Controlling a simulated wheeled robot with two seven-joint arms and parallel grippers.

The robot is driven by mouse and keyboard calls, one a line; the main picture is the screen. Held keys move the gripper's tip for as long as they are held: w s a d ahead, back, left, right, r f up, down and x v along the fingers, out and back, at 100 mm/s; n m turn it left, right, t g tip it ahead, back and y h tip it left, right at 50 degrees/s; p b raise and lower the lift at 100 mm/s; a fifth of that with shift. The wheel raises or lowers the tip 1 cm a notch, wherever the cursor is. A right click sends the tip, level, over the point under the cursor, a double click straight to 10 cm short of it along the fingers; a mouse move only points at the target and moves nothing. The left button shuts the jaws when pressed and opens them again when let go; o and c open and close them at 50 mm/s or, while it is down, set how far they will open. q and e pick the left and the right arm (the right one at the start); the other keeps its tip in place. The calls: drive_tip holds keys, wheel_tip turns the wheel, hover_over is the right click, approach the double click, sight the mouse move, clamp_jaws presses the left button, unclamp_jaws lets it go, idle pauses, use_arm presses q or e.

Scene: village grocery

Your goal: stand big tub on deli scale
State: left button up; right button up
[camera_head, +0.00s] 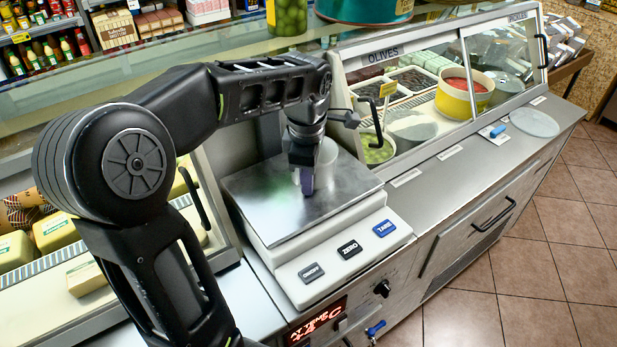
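A pale, translucent tub (328,158) shows upright at the plate's back right, partly hidden by my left gripper. My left gripper (306,180) points down over the plate, right at the tub's left side, with a purple fingertip low near the plate. Only one finger shows clearly, so I cannot tell whether it is closed on the tub. Whether the tub's base touches the plate is also hard to tell. My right gripper is not in view.
A glass case marked olives and pickles (420,85) stands right of the scale. A round translucent lid (534,122) and a blue-handled tool (497,131) lie on the steel counter. A green jar (287,16) stands on top at the back. The counter's front right is clear.

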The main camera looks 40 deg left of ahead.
use_arm(q)
drive_tip(key=shift+o, duration=0.5)
drive_tip(key=shift+r, duration=0.5)
wheel_tip(320, 180, up, 11)
drive_tip(key=s+p, duration=0.1)
drive_tip(key=p, duration=0.2)
drive_tip(key=shift+d+r+p, duration=0.2)
drive_tip(key=shift+d+p, duration=0.05)
drive_tip(key=shift+p, duration=0.1)
drive_tip(key=shift+f, duration=0.15)
